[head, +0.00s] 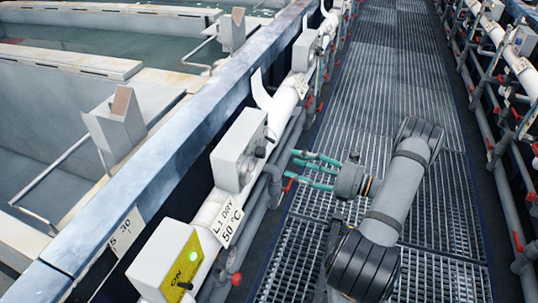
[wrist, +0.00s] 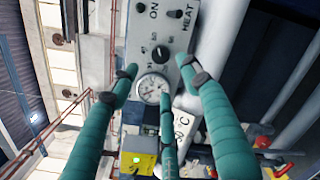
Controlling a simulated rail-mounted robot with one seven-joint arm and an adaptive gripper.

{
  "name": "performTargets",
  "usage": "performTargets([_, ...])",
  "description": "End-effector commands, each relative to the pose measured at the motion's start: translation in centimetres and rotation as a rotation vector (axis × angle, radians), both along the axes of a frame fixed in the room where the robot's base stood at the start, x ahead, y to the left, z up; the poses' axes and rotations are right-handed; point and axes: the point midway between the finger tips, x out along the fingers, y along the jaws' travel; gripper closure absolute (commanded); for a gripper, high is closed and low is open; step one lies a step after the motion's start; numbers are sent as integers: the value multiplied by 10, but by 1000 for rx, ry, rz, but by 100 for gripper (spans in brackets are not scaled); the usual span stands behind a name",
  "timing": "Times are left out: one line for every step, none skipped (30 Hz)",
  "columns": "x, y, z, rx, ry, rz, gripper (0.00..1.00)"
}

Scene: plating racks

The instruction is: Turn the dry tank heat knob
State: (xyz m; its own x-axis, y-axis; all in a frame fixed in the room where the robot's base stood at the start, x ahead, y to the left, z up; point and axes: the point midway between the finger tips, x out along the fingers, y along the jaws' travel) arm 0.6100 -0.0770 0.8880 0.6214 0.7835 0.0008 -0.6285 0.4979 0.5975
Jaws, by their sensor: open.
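The dry tank control box (head: 236,150) is a pale grey box on the white pipe, above a label reading "L1 DRY 50 °C" (head: 226,224). In the wrist view its panel (wrist: 134,45) carries the words ON and HEAT, a black knob (wrist: 160,53) with scale marks around it, and a round dial gauge (wrist: 152,88) below. A smaller black control (wrist: 174,13) is beside the word HEAT. My gripper (head: 297,164) is open, its teal fingers pointing left at the box with a gap between. The fingers (wrist: 160,72) spread around the gauge and below the knob; contact is not visible.
A nearer box with a yellow ON panel (head: 184,267) and lit green light is at lower left. Grey pipes with red valve handles (head: 237,279) run below the boxes. Open tanks (head: 50,110) are at left. The grated walkway (head: 380,60) is clear ahead.

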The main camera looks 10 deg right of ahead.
Motion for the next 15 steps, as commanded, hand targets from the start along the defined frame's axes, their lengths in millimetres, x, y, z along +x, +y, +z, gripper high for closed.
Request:
performTargets([3, 6, 1, -3, -4, 5, 53])
performTargets([5, 10, 1, -3, -4, 7, 53])
performTargets([9, 15, 1, -2, -3, 7, 53])
performTargets([12, 19, 1, -2, -2, 8, 53])
performTargets([15, 24, 2, -2, -2, 9, 53])
performTargets([20, 30, 2, -2, -2, 9, 53])
performTargets([24, 34, 2, -3, -2, 8, 53])
performTargets([28, 39, 2, -2, -2, 8, 53])
performTargets([32, 44, 2, -3, -3, 8, 53])
performTargets([36, 48, 2, -3, -3, 7, 53])
performTargets([39, 53, 2, -3, -2, 8, 53])
performTargets([43, 58, 1, -3, -2, 7, 53])
performTargets([45, 61, 1, -3, -2, 7, 53])
performTargets([48, 64, 1, -3, -2, 6, 53])
performTargets([52, 68, 1, -3, -2, 6, 53])
